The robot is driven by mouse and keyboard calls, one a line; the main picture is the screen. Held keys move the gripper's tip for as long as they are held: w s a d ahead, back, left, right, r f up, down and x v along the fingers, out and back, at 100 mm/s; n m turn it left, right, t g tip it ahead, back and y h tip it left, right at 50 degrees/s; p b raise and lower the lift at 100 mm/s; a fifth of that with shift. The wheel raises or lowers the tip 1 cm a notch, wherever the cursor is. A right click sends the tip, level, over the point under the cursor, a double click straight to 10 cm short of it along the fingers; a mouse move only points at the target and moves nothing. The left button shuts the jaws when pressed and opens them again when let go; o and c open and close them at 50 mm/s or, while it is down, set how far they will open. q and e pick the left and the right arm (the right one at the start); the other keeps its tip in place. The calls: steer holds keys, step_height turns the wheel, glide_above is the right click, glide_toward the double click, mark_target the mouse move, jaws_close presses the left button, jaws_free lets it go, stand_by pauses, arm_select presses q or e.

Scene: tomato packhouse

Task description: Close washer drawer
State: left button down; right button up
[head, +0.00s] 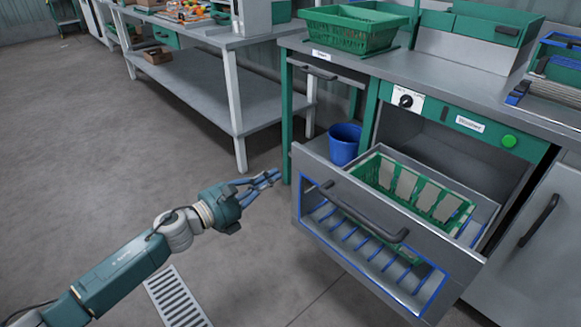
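The washer (533,150) is a green and steel unit with a label, a black dial and a green button. Its drawer (312,171) is pulled out toward me, with a steel front, a blue-edged slotted window and a dark bar handle (362,213). A green slotted basket (412,186) sits inside the drawer. My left gripper (275,177) is just left of the drawer front's left edge, with blue fingers pointing right, and looks apart from it. Its fingers are close together in this view, and their gap is unclear. My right gripper is out of view.
A blue bin (344,144) stands behind the drawer's left side. A green basket (352,28) is on the counter above. A steel workbench (195,88) stands at the back left. A floor drain grate (176,299) lies below my arm. The floor at left is clear.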

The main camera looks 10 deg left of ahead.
mark_target(299, 162)
arm_select(q)
steer(key=x, duration=0.7)
stand_by(0.3)
